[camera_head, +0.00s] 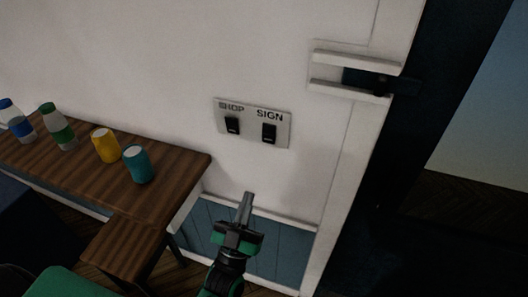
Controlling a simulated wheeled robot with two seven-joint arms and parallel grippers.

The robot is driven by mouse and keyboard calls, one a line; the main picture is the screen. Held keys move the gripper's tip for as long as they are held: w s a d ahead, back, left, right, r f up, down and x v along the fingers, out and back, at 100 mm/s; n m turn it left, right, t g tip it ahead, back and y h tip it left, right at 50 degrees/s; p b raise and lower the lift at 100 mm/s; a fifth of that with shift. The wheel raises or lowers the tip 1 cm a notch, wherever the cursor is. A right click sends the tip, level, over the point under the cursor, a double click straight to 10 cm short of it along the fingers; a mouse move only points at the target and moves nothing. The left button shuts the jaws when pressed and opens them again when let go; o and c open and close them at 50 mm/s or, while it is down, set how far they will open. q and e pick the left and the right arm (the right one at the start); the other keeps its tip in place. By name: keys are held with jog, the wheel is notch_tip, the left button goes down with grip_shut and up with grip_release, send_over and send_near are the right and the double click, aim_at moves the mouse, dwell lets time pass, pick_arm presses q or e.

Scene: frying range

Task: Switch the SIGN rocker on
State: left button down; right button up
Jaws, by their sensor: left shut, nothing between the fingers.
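The SIGN rocker (269,133) is a small black switch on the right half of a pale wall plate (251,118), under the printed word SIGN. The SHOP rocker (232,125) is a similar black switch on the plate's left half. The rockers are too small and dark to tell their positions surely. My left gripper (247,197) is shut and empty. It points up toward the wall and shows below the plate, apart from both rockers. My right gripper is not in view.
A wooden table (180,163) at left carries two bottles, one with a blue label (18,122) and one with a green label (62,132), a yellow cup (106,146) and a teal cup (138,165). A white door frame with rails (356,62) stands right of the plate. The wall around the plate is clear.

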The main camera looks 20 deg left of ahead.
aim_at(268, 139)
pick_arm(q)
jog(key=shift+w+f+p+x, duration=0.35)
jog(key=shift+p+x, duration=0.55)
jog(key=shift+x, duration=1.25)
jog(key=shift+w+f+p+x, duration=0.35)
jog(key=shift+p+x, duration=0.55)
jog(key=shift+x, duration=1.25)
jog(key=shift+w+f+p+x, duration=0.2)
jog(key=shift+f+p+x, duration=0.5)
jog(key=shift+x, duration=1.4)
jog(key=shift+r, duration=0.25)
jog(key=shift+w+f+b, duration=0.25)
jog(key=shift+f+b, duration=0.15)
jog(key=shift+b, duration=0.5)
jog(key=shift+w+d+r+t, duration=0.1)
jog(key=shift+r+t, duration=0.15)
jog(key=shift+t, duration=0.05)
